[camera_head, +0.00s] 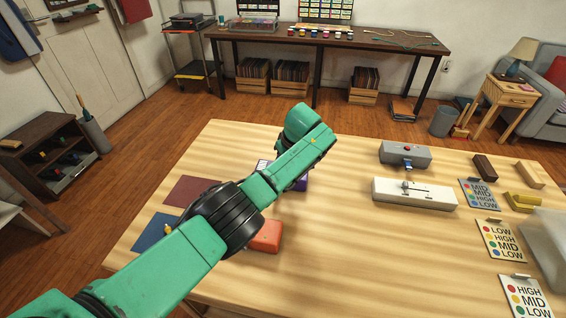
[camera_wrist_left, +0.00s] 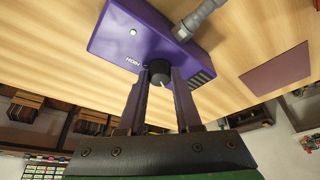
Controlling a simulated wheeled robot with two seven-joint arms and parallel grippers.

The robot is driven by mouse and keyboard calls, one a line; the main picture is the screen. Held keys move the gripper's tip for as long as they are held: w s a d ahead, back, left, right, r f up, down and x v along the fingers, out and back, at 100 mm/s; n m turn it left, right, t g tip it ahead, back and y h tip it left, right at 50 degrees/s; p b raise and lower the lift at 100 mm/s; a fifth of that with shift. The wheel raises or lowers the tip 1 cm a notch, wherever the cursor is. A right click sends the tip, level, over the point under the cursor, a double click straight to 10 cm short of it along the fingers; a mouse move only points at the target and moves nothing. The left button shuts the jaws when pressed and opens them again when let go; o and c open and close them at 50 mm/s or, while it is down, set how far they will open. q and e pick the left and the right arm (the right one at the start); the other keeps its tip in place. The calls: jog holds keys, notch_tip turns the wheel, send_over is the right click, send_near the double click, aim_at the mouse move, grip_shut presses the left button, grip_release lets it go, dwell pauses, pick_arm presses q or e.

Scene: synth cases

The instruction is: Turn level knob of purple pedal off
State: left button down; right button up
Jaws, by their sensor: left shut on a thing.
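The purple pedal (camera_wrist_left: 125,35) lies on the wooden table, its top filling the upper part of the left wrist view. Its black knob (camera_wrist_left: 159,69) has a white pointer line. In the head view my left arm covers most of the purple pedal (camera_head: 301,184) and hides the fingers. My right gripper is not in view.
A grey plug (camera_wrist_left: 199,18) stands at the purple pedal's edge. An orange pedal (camera_head: 267,236) sits just in front, partly behind my arm. A dark red mat (camera_head: 192,191) and blue mat (camera_head: 155,231) lie left. A white pedal (camera_head: 414,193), grey box (camera_head: 405,152) and colored label cards lie right.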

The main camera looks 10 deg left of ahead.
pick_arm(q)
jog(key=c, duration=0.6)
grip_release()
jog(key=shift+r, duration=0.1)
jog(key=shift+s+d+r, duration=0.1)
jog(key=shift+d+r, duration=0.05)
jog(key=shift+r, duration=0.1)
jog(key=p+v, duration=0.1)
jog(key=v, duration=0.1)
jog(key=shift+d+r+p, duration=0.1)
jog(key=shift+r+p, duration=0.2)
jog(key=shift+r, duration=0.1)
jog(key=v, duration=0.5)
jog(key=b+v, duration=0.1)
jog(key=v, duration=0.5)
jog(key=shift+s, duration=0.25)
